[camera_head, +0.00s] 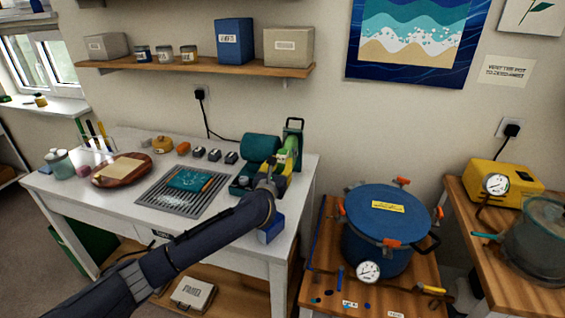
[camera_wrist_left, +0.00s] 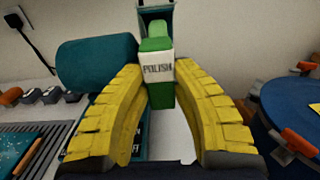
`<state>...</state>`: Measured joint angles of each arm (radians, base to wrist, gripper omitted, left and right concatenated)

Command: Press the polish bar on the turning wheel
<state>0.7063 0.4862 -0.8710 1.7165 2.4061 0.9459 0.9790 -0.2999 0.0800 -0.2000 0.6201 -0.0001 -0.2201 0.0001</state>
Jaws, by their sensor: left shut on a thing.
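The polish bar (camera_wrist_left: 158,70) is a green block with a white POLISH label, seen in the left wrist view. My left gripper (camera_wrist_left: 160,88) has its yellow fingers shut on it from both sides. In the head view, the left gripper (camera_head: 284,162) is at the right end of the white bench, with the green bar (camera_head: 290,142) at its tip. The teal polishing machine (camera_head: 260,149) stands beside it, and its motor body also shows in the left wrist view (camera_wrist_left: 95,62). The wheel is hidden behind the bar and gripper; I cannot tell whether they touch. My right gripper is out of view.
A slotted grey mat (camera_head: 152,197) with a teal piece (camera_head: 190,179) lies left of the machine. Small dark boxes (camera_head: 214,155) line the bench's back. A blue pressure pot (camera_head: 386,226) stands right on a lower wooden table. A black cord runs up the wall.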

